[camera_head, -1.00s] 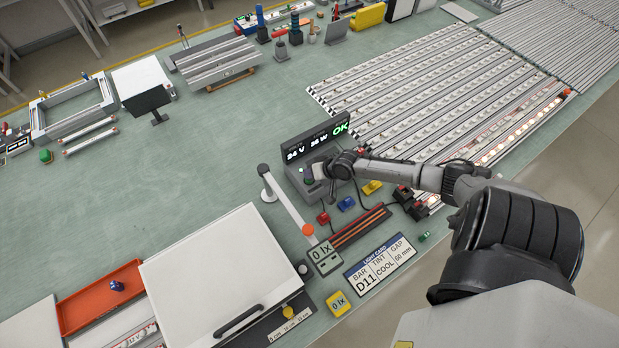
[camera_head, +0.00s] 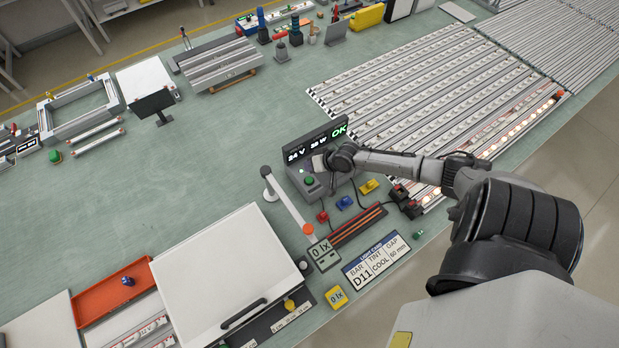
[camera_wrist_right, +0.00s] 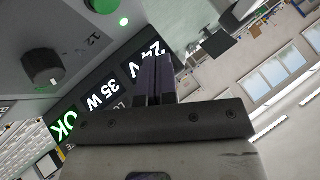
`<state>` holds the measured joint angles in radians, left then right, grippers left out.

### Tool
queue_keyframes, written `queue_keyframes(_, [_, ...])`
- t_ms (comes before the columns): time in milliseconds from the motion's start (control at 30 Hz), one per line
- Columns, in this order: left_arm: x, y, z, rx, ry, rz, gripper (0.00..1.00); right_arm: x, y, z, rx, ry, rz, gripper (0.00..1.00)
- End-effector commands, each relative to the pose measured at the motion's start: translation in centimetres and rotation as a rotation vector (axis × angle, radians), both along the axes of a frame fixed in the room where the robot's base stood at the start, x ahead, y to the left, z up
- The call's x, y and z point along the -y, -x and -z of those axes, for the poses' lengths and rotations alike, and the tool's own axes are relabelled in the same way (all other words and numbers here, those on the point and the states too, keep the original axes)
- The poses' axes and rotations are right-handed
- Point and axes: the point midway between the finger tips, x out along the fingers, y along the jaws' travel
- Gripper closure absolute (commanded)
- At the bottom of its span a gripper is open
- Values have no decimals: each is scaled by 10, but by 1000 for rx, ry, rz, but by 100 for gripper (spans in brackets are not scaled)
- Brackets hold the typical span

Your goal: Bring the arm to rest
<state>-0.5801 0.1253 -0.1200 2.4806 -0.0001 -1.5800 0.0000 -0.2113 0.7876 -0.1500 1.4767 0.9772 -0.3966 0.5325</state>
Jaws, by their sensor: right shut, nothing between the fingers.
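My right arm reaches in from the right in the head view. Its gripper (camera_head: 320,163) is over the grey power supply box, in front of the lit display (camera_head: 317,142) that reads 24 V, 35 W and OK. In the right wrist view the dark fingers (camera_wrist_right: 153,80) are shut together with nothing between them. The box's green button (camera_wrist_right: 103,4) and dark knob (camera_wrist_right: 42,67) show there, apart from the fingers. The green button also shows in the head view, left of the gripper. My left gripper is not in view.
Rows of LED bars (camera_head: 430,95) lie behind my right arm, one strip lit. A hinged arm stand (camera_head: 288,205), a lux meter (camera_head: 323,254), a light card (camera_head: 377,259) and a white-lidded box (camera_head: 225,270) stand nearby. The green mat (camera_head: 190,170) is clear left of the box.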

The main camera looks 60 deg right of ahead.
Motion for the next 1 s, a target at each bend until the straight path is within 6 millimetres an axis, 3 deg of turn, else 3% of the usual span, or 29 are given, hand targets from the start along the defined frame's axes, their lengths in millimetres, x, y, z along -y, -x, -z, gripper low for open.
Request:
queue_keyframes(500, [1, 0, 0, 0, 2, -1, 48, 0, 1, 1, -2, 25, -26, 100])
queue_keyframes(733, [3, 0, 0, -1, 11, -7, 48, -4, 34, 22, -255, 235, -282, 100])
queue_keyframes(867, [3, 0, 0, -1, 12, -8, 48, -22, 45, 3, -388, 460, -528, 100])
queue_keyframes(1000, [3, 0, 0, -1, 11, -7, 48, -71, 53, -37, -460, 700, -738, 100])
